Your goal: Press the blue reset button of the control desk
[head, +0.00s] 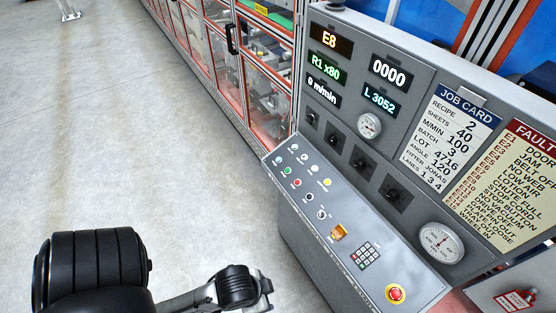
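The grey control desk (330,240) stands at the right of the head view, with a sloped panel below an upright display board (340,115). Two rows of small round buttons sit at the panel's upper left end, among them a green button (287,171), a red button (297,183) and a yellow button (327,182). Several others look pale or dark. They are too small for me to tell surely which one is the blue reset button. Parts of my own arm show at the bottom left, apart from the desk. Neither gripper's fingers are in view.
A red emergency stop (396,294), a keypad (368,254) and an orange switch (338,232) sit lower on the panel. The display reads E8. Red-framed glazed machine guards (225,60) run behind the desk. The floor (130,130) to the left is clear.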

